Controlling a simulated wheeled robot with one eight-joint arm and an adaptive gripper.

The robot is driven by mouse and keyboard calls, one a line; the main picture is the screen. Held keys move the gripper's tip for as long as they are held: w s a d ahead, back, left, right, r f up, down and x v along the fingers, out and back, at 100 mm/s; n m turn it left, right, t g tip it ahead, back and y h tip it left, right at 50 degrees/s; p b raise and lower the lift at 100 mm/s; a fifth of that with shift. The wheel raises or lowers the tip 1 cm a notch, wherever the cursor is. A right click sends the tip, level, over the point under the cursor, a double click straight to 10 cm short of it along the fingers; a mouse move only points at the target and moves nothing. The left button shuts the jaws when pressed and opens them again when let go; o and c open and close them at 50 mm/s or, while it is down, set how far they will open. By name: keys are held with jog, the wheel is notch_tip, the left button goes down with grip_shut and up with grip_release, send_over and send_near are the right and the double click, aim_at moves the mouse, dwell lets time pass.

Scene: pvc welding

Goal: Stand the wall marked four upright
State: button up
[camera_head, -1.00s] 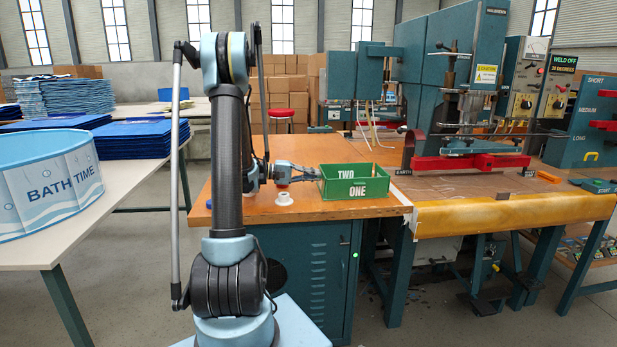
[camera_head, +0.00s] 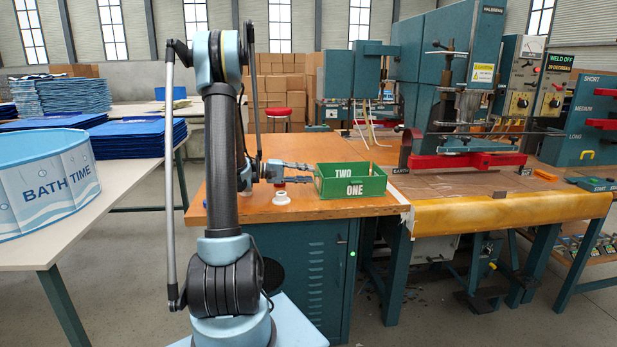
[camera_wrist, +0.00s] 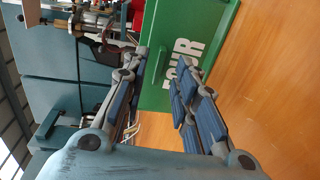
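A green box (camera_head: 352,190) stands on the wooden bench, with TWO on an inner wall and ONE on its near outer wall. The wall marked FOUR (camera_wrist: 190,50) fills the top middle of the wrist view, which is turned sideways. In the head view, that wall's face is hidden; it is on the box's left side. I cannot tell if it leans. My gripper (camera_head: 308,173) lies level just left of the box. In the wrist view, the gripper (camera_wrist: 165,75) is open, blue-padded fingers apart, pointing at the wall. I see nothing held; contact is unclear.
A white round part (camera_head: 281,198) sits on the wooden bench (camera_head: 240,212) below my gripper. The welding machine with its red base (camera_head: 467,161) stands to the right. The bench left and in front of the box is mostly clear.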

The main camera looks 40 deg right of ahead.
jog(key=v, duration=1)
jog(key=shift+a+f, duration=0.1)
jog(key=shift+a, duration=0.05)
